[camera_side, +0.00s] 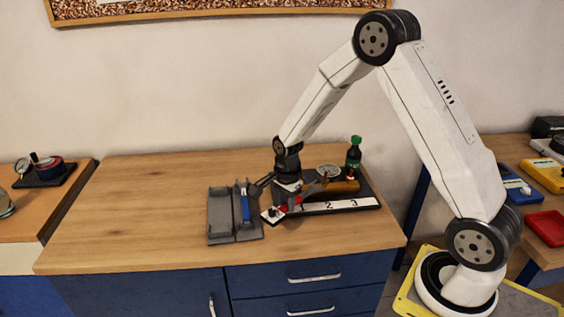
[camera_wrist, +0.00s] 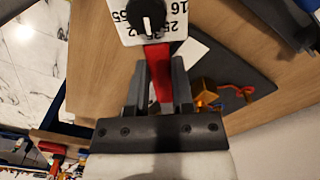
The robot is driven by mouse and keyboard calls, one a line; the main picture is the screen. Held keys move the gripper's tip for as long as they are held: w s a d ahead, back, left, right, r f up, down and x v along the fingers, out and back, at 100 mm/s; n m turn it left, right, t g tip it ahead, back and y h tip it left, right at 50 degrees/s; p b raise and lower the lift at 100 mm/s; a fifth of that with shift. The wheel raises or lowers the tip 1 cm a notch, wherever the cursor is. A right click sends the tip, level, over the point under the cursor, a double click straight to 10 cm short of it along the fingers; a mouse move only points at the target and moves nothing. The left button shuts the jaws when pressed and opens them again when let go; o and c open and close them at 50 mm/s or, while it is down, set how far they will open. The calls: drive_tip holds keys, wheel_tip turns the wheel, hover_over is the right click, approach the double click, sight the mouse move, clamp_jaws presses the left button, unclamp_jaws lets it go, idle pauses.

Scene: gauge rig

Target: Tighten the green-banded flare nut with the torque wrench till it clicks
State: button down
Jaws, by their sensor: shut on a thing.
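My gripper (camera_side: 289,192) is low over the near left end of a dark base board. In the wrist view, my gripper (camera_wrist: 160,90) is shut on the red handle (camera_wrist: 161,70) of a piece with a white numbered dial plate (camera_wrist: 150,22) and a black knob. In the side view the red part (camera_side: 284,209) shows beneath my gripper. A blue-handled tool (camera_side: 245,206) lies in a grey tray; I cannot tell whether it is the torque wrench. A brass fitting (camera_wrist: 205,91) shows right of my fingers. No green band on a nut can be made out.
The grey tray (camera_side: 220,228) stands just left of my gripper. The left part of the bench (camera_side: 130,220) is clear.

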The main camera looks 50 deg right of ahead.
drive_tip(key=shift+w+a, duration=0.1)
drive_tip(key=shift+a, duration=0.95)
drive_tip(key=shift+r, duration=2.3)
